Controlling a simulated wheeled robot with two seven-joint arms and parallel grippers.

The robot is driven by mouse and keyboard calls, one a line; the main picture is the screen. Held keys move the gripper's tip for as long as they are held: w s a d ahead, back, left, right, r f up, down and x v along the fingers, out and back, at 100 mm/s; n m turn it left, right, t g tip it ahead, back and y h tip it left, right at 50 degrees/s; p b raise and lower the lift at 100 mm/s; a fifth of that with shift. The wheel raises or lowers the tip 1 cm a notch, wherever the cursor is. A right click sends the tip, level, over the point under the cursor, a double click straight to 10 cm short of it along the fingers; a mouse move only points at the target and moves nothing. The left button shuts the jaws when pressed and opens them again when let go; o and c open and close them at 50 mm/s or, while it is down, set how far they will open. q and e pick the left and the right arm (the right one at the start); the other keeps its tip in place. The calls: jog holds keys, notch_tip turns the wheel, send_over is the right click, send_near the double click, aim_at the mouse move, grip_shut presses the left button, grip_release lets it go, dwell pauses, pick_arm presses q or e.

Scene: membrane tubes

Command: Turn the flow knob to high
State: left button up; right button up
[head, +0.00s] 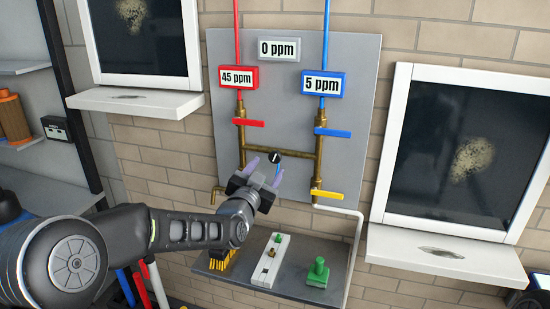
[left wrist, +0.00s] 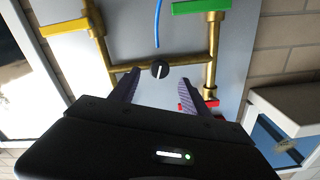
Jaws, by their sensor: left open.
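The flow knob (head: 275,157) is small, round and black with a white mark. It sits on the brass cross pipe (head: 297,153) of the grey panel. In the left wrist view the knob (left wrist: 160,69) shows just beyond my fingertips, its white line near upright. My left gripper (head: 265,169) is open and empty, just below and left of the knob in the head view. Its two purple fingers (left wrist: 160,77) point at the panel, one each side of the knob's line. I cannot tell the exact gap to the knob. My right gripper is not in view.
The grey panel (head: 352,92) carries red (head: 248,123), blue (head: 333,133) and yellow (head: 327,195) valve handles near the knob. Labels read 45 ppm, 0 ppm and 5 ppm. Below, a shelf (head: 334,242) holds a green object (head: 318,271) and a white strip (head: 271,260).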

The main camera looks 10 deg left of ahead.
aim_at(274, 159)
pick_arm(q)
jog(key=w, duration=0.2)
jog(key=w+p, duration=0.1)
jog(key=w, duration=0.1)
jog(key=w+p, duration=0.1)
jog(key=w, duration=0.1)
jog(key=shift+w+d, duration=0.25)
jog(key=shift+w, duration=0.55)
jog(key=shift+c, duration=0.2)
grip_shut()
